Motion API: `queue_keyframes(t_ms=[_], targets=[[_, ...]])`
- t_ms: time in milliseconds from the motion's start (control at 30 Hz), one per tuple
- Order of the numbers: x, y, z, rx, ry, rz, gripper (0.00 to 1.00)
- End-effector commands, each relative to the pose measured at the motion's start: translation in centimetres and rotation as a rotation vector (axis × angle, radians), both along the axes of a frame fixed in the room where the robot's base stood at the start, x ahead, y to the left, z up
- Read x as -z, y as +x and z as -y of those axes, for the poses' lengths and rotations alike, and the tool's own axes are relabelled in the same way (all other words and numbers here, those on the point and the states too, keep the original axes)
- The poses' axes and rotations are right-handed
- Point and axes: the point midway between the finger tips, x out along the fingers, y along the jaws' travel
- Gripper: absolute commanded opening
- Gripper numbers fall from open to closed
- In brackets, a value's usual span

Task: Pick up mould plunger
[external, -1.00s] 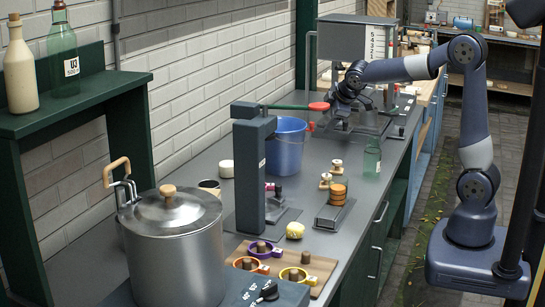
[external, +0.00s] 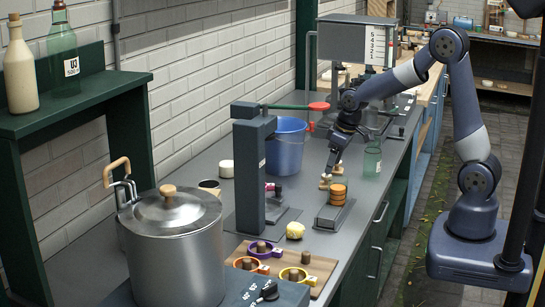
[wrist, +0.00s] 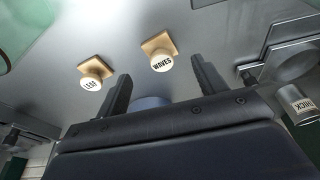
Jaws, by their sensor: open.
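Two small stamp-like pieces, each a white round knob on a square wooden base, stand on the grey counter. In the wrist view one is labelled WAVES (wrist: 161,62) and the other LEAF (wrist: 90,82). I cannot tell for sure which thing is the mould plunger. My gripper (external: 329,172) points down just above these pieces; one base (external: 324,185) shows below it, the other is hidden. In the wrist view my gripper (wrist: 160,68) is open and empty, with WAVES between and beyond the fingertips and LEAF left of the left finger.
Coloured rings with brown cylinders sit on a wooden board (external: 318,265) in front.

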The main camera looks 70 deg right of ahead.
Motion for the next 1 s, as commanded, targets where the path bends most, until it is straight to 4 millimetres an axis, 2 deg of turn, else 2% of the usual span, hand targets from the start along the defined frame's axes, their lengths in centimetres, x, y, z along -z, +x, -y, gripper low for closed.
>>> queue_keyframes(t_ms=[167,500,600,867,1000], targets=[[1.0,0.3,0.0,-0.001,0.0,-0.001,0.67],[4.8,1.5,-0.1,-0.002,-0.001,-0.002,0.67],[5.3,1.7,0.0,-0.002,-0.001,-0.001,0.67],[5.5,1.8,0.0,-0.002,-0.001,0.001,0.67],[5.5,1.8,0.0,-0.002,-0.001,0.001,0.56]])
